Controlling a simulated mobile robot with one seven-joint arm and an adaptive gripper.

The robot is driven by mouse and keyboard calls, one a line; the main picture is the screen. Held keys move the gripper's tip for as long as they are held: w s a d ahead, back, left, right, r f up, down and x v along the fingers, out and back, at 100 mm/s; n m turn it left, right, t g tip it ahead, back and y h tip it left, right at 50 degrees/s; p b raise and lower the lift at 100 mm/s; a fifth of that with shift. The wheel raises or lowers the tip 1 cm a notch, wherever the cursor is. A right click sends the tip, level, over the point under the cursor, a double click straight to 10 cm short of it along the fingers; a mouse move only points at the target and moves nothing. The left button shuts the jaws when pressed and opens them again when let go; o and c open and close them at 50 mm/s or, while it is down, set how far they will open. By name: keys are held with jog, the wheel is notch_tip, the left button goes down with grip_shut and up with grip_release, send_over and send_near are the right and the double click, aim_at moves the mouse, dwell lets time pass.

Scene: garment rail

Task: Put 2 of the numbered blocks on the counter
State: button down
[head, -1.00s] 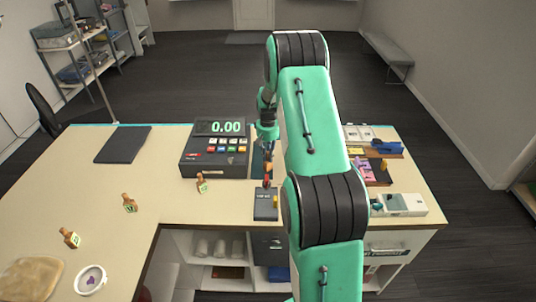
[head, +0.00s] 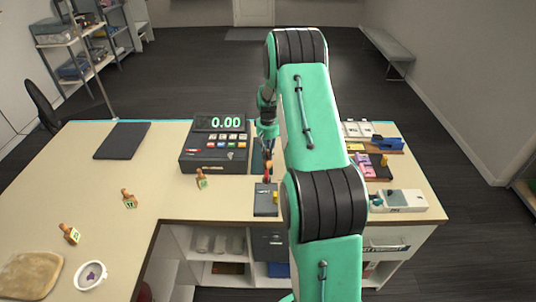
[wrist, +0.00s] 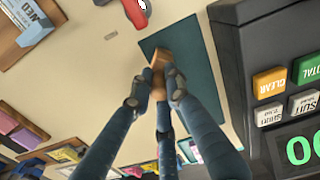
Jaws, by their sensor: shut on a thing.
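My gripper (head: 267,150) is over the counter (head: 225,206), just right of the cash register. In the wrist view its fingers (wrist: 158,92) are shut on a brown wooden block (wrist: 160,72), held over a dark teal mat (wrist: 193,60). Its number face is not visible, and I cannot tell whether it touches the mat. Three wooden blocks with green number labels stand on the counter: one in front of the register (head: 201,179), one further left (head: 129,199), and one at the near left (head: 70,234).
The cash register (head: 214,150) stands close left of my gripper. A dark tray (head: 266,199) lies in front of it. A card reader (head: 400,201) and coloured items are at the right. A dark pad (head: 122,141) and white dish (head: 90,275) are left. The counter's left middle is mostly clear.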

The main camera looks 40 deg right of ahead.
jog(key=shift+f, duration=0.25)
jog(key=c, duration=1.6)
grip_release()
jog(key=shift+r, duration=0.1)
notch_tip(320, 180, up, 12)
jog(key=shift+f, duration=0.15)
